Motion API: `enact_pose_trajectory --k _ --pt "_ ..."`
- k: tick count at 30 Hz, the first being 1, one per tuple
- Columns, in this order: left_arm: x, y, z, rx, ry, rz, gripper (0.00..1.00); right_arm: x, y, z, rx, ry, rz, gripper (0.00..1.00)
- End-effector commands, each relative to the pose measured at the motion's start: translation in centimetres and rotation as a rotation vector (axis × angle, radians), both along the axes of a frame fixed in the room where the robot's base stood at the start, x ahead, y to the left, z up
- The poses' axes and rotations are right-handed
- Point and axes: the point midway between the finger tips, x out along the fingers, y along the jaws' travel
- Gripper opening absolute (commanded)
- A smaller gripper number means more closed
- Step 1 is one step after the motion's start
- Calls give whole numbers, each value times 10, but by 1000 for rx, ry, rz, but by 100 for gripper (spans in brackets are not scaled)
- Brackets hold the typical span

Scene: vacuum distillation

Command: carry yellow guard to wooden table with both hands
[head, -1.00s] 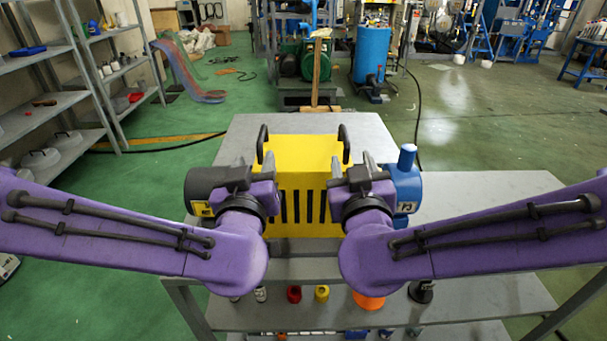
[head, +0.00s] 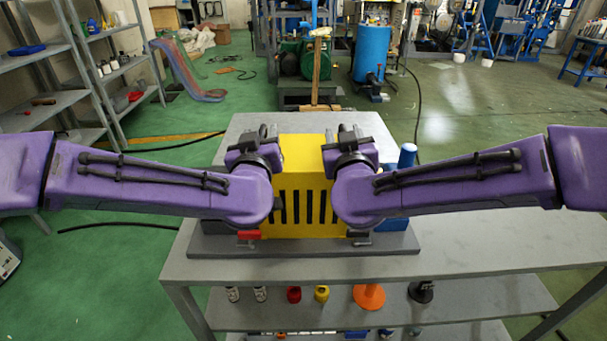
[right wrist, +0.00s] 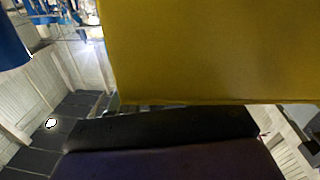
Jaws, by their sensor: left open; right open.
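The yellow guard (head: 304,155), a box with dark vertical slots in its front, sits on a grey base plate on the grey metal bench. Its face fills much of the right wrist view (right wrist: 210,50). My left gripper (head: 268,132) is open at the guard's upper left edge. My right gripper (head: 350,132) is open at its upper right edge. The guard's two black side handles are hidden behind the grippers, so I cannot tell whether the fingers surround them. I cannot make out a wooden table.
The grey base plate (head: 300,246) lies on the grey bench (head: 480,235). A blue part (head: 407,158) stands at the guard's right, and a red handle (head: 248,235) sits at its lower left. Bottles and an orange funnel (head: 369,296) stand on the shelf below. Green floor is open at left.

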Motion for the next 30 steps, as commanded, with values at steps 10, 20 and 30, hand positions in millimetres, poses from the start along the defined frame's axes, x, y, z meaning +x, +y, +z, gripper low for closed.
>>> enact_pose_trajectory --k 10,20,30 --pt "5 0 0 0 0 0 47 5 0 0 0 0 -1 47" --pt "5 0 0 -1 0 0 0 5 -1 0 0 0 -1 0" --pt "5 0 0 -2 0 1 0 5 0 0 -1 0 -1 0"
